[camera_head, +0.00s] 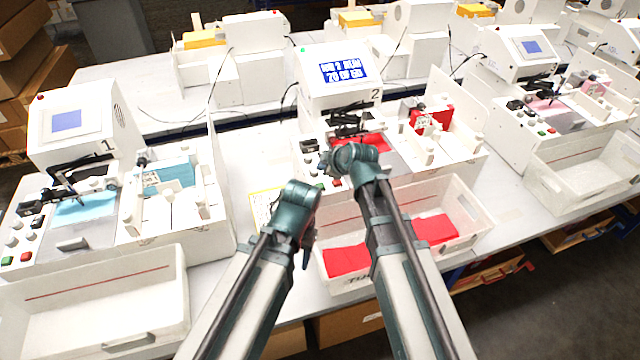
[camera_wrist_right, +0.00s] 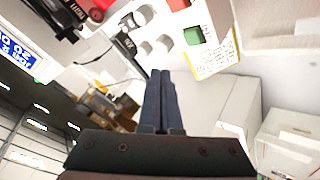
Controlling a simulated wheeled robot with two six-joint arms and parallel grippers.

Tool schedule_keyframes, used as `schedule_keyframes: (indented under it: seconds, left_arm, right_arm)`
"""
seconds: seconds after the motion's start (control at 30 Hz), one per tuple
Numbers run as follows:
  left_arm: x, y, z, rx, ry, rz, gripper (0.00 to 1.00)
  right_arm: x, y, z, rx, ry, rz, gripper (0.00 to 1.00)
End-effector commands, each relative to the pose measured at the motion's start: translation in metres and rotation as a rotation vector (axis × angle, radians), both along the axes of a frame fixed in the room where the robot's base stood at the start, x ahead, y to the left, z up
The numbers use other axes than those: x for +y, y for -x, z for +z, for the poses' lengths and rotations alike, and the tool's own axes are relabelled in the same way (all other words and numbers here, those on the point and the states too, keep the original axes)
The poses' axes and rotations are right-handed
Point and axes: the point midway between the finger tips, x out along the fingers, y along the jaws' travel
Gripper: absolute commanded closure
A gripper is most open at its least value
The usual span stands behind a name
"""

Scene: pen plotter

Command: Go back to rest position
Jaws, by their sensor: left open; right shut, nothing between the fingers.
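My two arms reach in from the bottom of the head view. My left gripper (camera_head: 306,258) is the lower one, beside the left end of the white bin in front of plotter 2; its fingers are small and partly hidden, and they are open. My right gripper (camera_head: 330,172) is higher, over the front of plotter 2 (camera_head: 345,82), near its button panel, mostly hidden by its own wrist. In the right wrist view its fingers (camera_wrist_right: 161,100) are shut together with nothing between them. The button panel with a green button (camera_wrist_right: 194,36) shows beyond them.
A white bin (camera_head: 470,240) holding red sheets (camera_head: 347,259) stands below plotter 2. Plotter 1 (camera_head: 75,125) with cyan sheets and an empty bin (camera_head: 100,310) stands at left. Another plotter (camera_head: 520,50) and empty bin (camera_head: 590,185) stand at right. A yellow-edged sheet (camera_head: 262,205) lies between plotters.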

Motion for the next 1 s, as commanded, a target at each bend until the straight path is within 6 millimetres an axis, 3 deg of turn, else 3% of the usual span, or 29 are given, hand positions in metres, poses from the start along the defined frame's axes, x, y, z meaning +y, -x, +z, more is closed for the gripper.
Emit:
schedule_keyframes:
  seconds: [0.57, 0.67, 0.83, 1.0]
  left_arm:
    - [0.0, 0.0, -0.001, 0.0, 0.0, -0.002, 0.51]
    - [0.0, 0.0, -0.003, 0.0, 0.0, -0.002, 0.51]
    - [0.0, 0.0, -0.009, 0.0, 0.0, -0.001, 0.51]
    - [0.0, 0.0, -0.013, 0.0, 0.0, -0.001, 0.51]
  right_arm:
    - [0.001, 0.004, -0.002, 0.015, -0.003, -0.006, 1.0]
    - [0.004, 0.028, -0.015, 0.106, -0.017, -0.043, 1.0]
    - [0.0, 0.109, -0.053, 0.411, -0.021, -0.25, 1.0]
    - [-0.02, 0.188, -0.076, 0.659, 0.035, -0.562, 1.0]
